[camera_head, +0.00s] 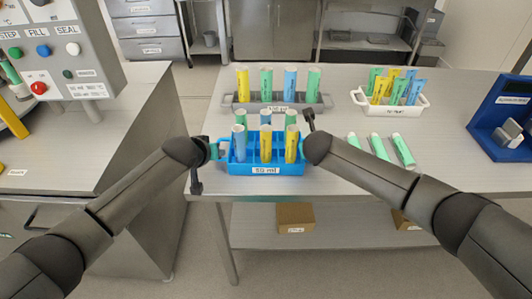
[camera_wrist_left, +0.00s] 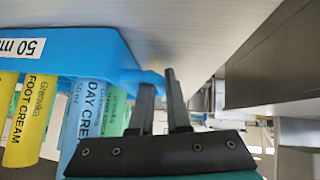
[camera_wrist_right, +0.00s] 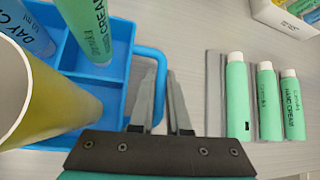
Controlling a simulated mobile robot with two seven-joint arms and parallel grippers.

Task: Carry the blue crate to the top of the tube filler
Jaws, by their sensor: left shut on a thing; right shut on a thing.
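The blue crate (camera_head: 264,170), labelled 50 ml, is upright at the front edge of the steel table, with several yellow, blue and green tubes in it. I cannot tell if it touches the table. My left gripper (camera_wrist_left: 160,82) is shut on the handle at the crate's left end. My right gripper (camera_wrist_right: 166,80) is shut on the handle (camera_wrist_right: 153,55) at the right end; my arm hides it in the head view. The tube filler (camera_head: 95,145), a steel bench with a STEP, FILL and SEAL panel (camera_head: 60,50), stands at the left.
A grey rack (camera_head: 228,104) with several tubes stands just behind the crate. A white tray (camera_head: 390,108) of tubes is at the back right. Loose green tubes (camera_head: 403,150) lie right of the crate, and a blue device (camera_head: 500,115) is far right. A gap separates table and filler.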

